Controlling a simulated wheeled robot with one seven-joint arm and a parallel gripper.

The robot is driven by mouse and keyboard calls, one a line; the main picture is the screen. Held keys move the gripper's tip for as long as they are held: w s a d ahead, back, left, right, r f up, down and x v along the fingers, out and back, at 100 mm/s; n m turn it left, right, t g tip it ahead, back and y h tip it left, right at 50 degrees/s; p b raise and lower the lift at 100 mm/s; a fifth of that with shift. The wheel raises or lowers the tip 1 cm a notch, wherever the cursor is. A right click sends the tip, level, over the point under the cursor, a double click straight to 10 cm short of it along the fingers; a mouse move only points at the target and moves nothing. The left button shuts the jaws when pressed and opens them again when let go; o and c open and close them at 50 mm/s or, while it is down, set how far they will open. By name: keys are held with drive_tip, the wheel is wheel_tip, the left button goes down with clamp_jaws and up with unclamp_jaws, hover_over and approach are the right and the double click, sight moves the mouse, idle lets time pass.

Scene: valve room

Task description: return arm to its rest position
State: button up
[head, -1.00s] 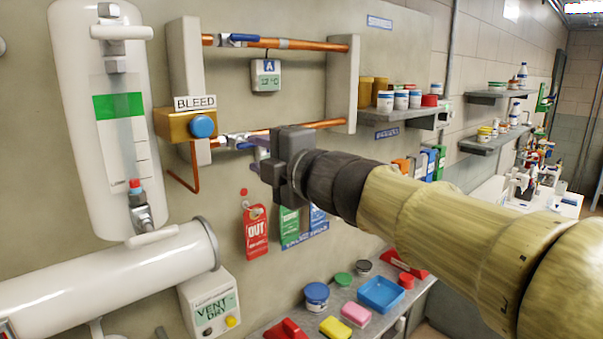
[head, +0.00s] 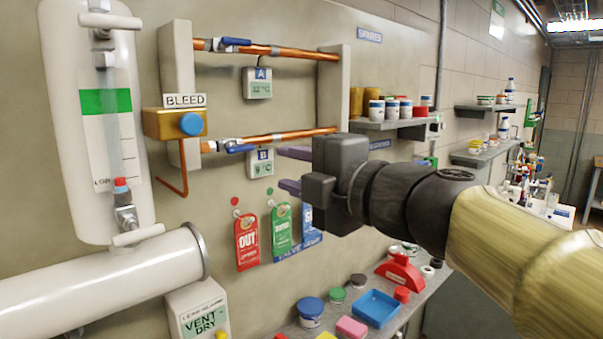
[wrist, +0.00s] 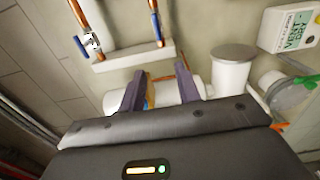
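My gripper (head: 291,169) is in the middle of the head view, in front of the wall panel, with its fingers pointing left. The two purple-grey fingers are apart with nothing between them. In the wrist view my gripper (wrist: 170,92) also shows spread fingers, with white piping and a bit of yellow seen beyond the gap. My arm reaches in from the right edge of the head view. The gripper is apart from the copper pipes, and its lower finger is just above the hanging tags.
Copper pipes with blue-handled valves (head: 232,147) run behind the gripper. A bleed block (head: 166,124), a red tag (head: 247,242) and a green tag (head: 281,226) are left of it. Below is a bench with a blue tray (head: 376,309). A shelf (head: 388,125) holds several jars.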

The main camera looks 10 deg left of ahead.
drive_tip(key=w+d+f+m+t+h, duration=0.1)
drive_tip(key=w+d+f+m+h, duration=0.3)
drive_tip(key=f, duration=0.3)
drive_tip(key=w+d+f+m+h, duration=0.2)
drive_tip(key=d+f+m+h, duration=0.1)
drive_tip(key=d+f+m, duration=0.3)
drive_tip(key=w+d+f+m+t+h, duration=0.1)
drive_tip(key=w+d+f+m+h, duration=0.25)
drive_tip(key=f+m, duration=0.4)
drive_tip(key=s+d+f+m+g+h, duration=0.2)
drive_tip(key=d+f, duration=0.1)
drive_tip(key=f, duration=0.4)
drive_tip(key=s+d+f+m+g+h, duration=0.1)
drive_tip(key=s+d+f+m+g, duration=0.15)
drive_tip(key=f, duration=0.55)
drive_tip(key=s+d+f+m+g, duration=0.2)
drive_tip(key=s+f+m+g, duration=0.4)
drive_tip(key=s+f, duration=0.5)
drive_tip(key=shift+s+d+f, duration=0.15)
drive_tip(key=shift+s+d, duration=0.2)
drive_tip(key=shift+s, duration=0.05)
